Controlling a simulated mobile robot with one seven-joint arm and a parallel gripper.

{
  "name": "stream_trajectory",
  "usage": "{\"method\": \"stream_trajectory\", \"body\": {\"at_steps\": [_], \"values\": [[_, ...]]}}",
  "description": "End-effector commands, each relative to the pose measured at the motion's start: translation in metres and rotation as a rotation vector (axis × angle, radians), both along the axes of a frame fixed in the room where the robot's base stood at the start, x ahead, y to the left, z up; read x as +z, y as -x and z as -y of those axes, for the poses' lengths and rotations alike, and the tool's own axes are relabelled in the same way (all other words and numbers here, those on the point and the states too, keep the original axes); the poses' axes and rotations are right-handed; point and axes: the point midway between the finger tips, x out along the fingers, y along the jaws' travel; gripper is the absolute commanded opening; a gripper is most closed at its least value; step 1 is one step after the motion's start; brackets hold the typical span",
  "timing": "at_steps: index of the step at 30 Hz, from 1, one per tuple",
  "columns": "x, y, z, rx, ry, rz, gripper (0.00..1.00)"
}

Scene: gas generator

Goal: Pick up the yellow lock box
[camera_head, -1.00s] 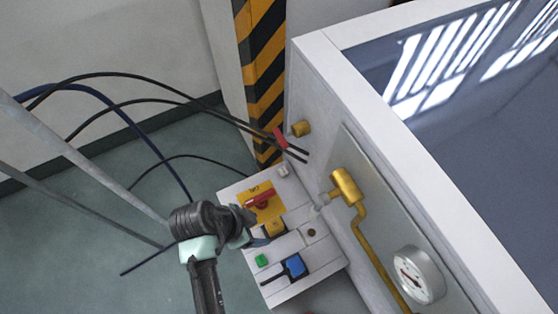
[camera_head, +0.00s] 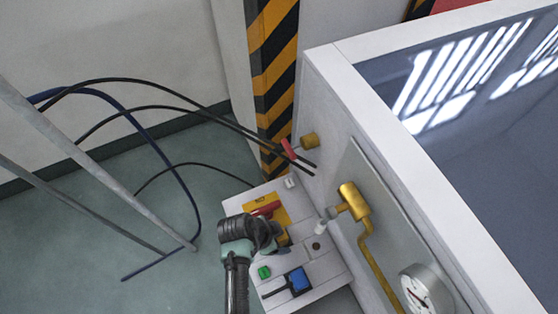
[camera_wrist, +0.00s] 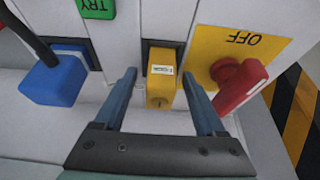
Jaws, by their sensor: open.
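The yellow lock box (camera_wrist: 161,85) is on the face of the white panel, with a small white label and a keyhole on it. My gripper (camera_wrist: 160,85) is open in the wrist view, with one blue-grey finger on each side of the lock box. Small gaps show between the fingers and the box. In the head view my wrist covers much of the lock box, and only a yellow edge (camera_head: 284,239) shows beside it. The fingertips are hidden there.
Right of the lock box is a red switch handle (camera_wrist: 240,84) on a yellow OFF plate (camera_wrist: 215,42). Left are a blue box (camera_wrist: 52,84) and a green TRY button (camera_wrist: 97,8). A brass valve (camera_head: 354,201) and gauge (camera_head: 424,292) are on the cabinet to the right.

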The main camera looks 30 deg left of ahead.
Motion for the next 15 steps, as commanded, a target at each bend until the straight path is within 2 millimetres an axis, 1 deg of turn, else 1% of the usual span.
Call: {"method": "stream_trajectory", "body": {"at_steps": [5, 8, 12, 14, 15], "values": [[0.0002, -0.0003, 0.0001, -0.001, 0.000, 0.000, 0.72], [0.0003, -0.0002, 0.0000, -0.001, 0.000, 0.000, 0.56], [0.0004, -0.0002, 0.0000, -0.001, 0.000, 0.000, 0.31], [0.0004, -0.0002, 0.0000, -0.001, 0.000, 0.000, 0.20], [0.0004, -0.0002, 0.0000, -0.001, 0.000, 0.000, 0.13]]}}
